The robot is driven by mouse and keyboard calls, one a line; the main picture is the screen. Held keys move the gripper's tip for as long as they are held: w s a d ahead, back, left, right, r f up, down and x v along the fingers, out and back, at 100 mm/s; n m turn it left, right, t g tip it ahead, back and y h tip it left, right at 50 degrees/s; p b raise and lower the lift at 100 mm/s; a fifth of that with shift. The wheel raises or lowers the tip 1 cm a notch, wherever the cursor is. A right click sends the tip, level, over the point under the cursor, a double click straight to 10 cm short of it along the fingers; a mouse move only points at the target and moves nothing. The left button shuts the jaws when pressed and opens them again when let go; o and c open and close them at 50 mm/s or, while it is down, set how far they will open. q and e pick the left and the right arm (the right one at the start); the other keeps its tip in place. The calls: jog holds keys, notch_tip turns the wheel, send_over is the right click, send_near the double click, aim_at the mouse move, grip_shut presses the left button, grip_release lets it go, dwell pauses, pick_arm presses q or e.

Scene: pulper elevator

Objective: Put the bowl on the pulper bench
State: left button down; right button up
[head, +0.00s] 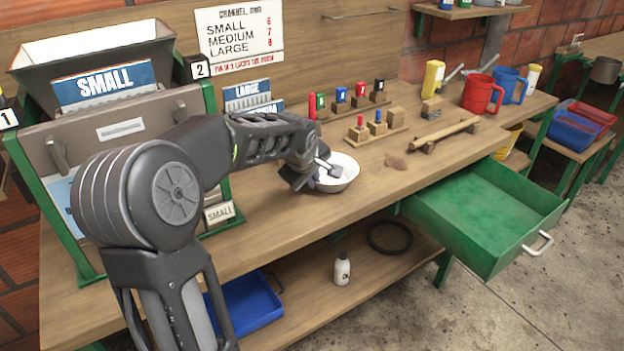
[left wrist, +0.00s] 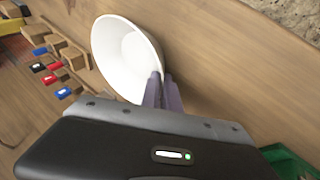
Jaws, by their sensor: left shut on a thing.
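The white bowl (head: 341,172) is at the wooden pulper bench (head: 290,218), right of the machine with the SMALL label. My left gripper (head: 318,178) is at the bowl's left side in the head view. In the left wrist view the bowl (left wrist: 122,55) shows its open inside, and the gripper's fingers (left wrist: 163,92) are shut on its rim. The bowl looks upright, on or just above the bench top; I cannot tell whether it touches. My right gripper is not in view.
An open green drawer (head: 490,215) juts out from the bench front. Colored blocks on wooden stands (head: 375,132), a wooden rail (head: 445,134) and a red mug (head: 482,94) stand behind and right of the bowl. The bench front left of the drawer is clear.

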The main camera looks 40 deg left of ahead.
pick_arm(q)
jog(key=c, duration=1.6)
grip_release()
jog(key=shift+r, duration=0.1)
jog(key=v, duration=1.2)
